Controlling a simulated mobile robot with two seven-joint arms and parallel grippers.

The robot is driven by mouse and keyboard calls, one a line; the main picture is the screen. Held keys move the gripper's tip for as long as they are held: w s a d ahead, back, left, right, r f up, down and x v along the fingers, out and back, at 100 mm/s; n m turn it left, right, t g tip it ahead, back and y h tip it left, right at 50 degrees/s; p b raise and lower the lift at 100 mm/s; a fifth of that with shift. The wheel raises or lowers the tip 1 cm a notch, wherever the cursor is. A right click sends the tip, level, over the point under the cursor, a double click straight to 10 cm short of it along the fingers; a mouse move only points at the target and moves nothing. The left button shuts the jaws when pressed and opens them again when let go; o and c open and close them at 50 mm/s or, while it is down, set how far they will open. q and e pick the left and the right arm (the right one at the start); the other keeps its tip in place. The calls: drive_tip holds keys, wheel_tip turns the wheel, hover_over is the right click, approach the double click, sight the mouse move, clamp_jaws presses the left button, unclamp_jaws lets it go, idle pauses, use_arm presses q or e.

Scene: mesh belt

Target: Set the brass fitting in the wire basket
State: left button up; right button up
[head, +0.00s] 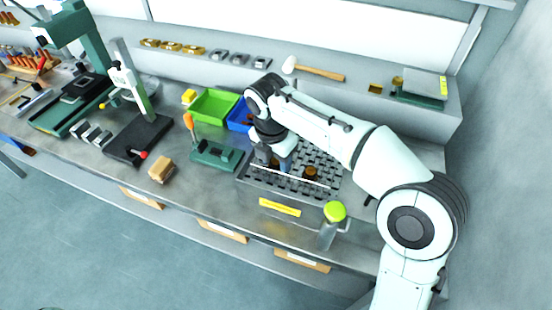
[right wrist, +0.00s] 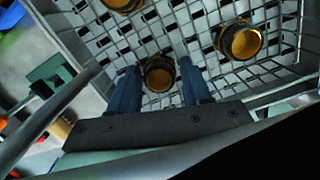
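The wire basket (head: 248,180) is a grey mesh tray with a yellow label on its front, standing on the bench. My right gripper (head: 276,162) points down into it. In the right wrist view, a brass fitting (right wrist: 158,75) sits between the two blue fingertips of my right gripper (right wrist: 159,70), over the mesh. The fingers look spread, with narrow gaps beside the fitting; any contact is hard to make out. Two other brass fittings, one at right (right wrist: 240,40) and one at the top edge (right wrist: 122,4), are in the basket. My left gripper is out of view.
A green bin (head: 213,104) and a blue bin (head: 239,116) stand behind the basket. A green fixture (head: 216,155) is left of it, and a yellow-topped canister (head: 333,212) stands at its front right. A mallet (head: 315,71) lies on the back shelf.

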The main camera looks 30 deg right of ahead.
sight(272, 165)
use_arm(q)
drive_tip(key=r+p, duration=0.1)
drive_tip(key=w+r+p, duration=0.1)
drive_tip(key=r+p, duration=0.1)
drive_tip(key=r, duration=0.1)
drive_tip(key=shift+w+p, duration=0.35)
drive_tip(key=shift+p, duration=0.05)
use_arm(e)
wheel_tip(272, 165, up, 12)
drive_tip(key=a, duration=0.1)
drive_tip(key=shift+s+a+r, duration=0.15)
drive_tip(key=shift+s, duration=0.1)
